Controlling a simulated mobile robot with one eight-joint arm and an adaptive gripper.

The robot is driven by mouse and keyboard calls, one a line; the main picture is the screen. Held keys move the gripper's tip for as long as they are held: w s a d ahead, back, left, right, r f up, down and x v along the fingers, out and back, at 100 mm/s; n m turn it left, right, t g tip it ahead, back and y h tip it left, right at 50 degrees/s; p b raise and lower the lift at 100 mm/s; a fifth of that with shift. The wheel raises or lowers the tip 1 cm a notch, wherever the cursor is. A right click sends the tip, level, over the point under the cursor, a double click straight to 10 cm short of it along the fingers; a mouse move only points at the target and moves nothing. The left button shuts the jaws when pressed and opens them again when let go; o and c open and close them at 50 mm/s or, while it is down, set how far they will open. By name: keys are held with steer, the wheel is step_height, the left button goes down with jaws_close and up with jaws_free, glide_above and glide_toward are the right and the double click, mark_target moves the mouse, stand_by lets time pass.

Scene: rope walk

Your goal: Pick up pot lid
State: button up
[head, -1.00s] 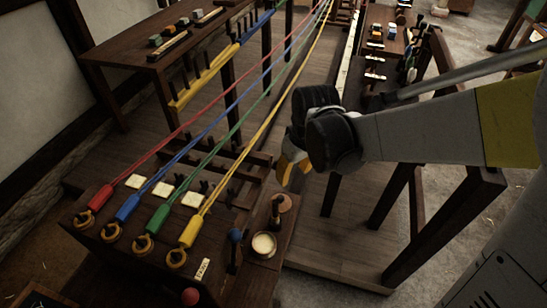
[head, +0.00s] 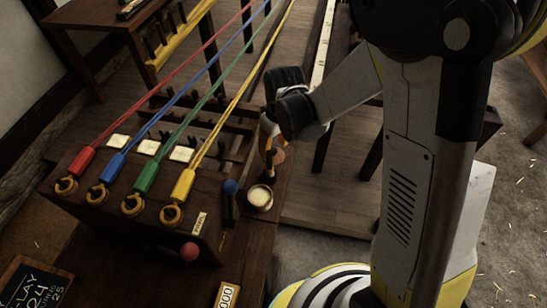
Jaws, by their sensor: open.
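The likely pot lid is a small, round brown piece (head: 278,156) in the head view, just behind a small pot (head: 260,197) with pale cream contents. A darker upright part stands beside or beneath it, and I cannot tell whether the two are joined.
The wooden bench has a red ball knob (head: 190,252) and a blue-topped lever (head: 230,187) left of the pot. Red, blue, green and yellow ropes (head: 238,88) stretch away from hooks at its front.

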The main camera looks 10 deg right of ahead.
step_height(320, 180, down, 2)
steer(key=shift+w+a+f, duration=0.1)
steer(key=shift+w, duration=0.05)
jaws_close()
steer(key=shift+r, duration=0.2)
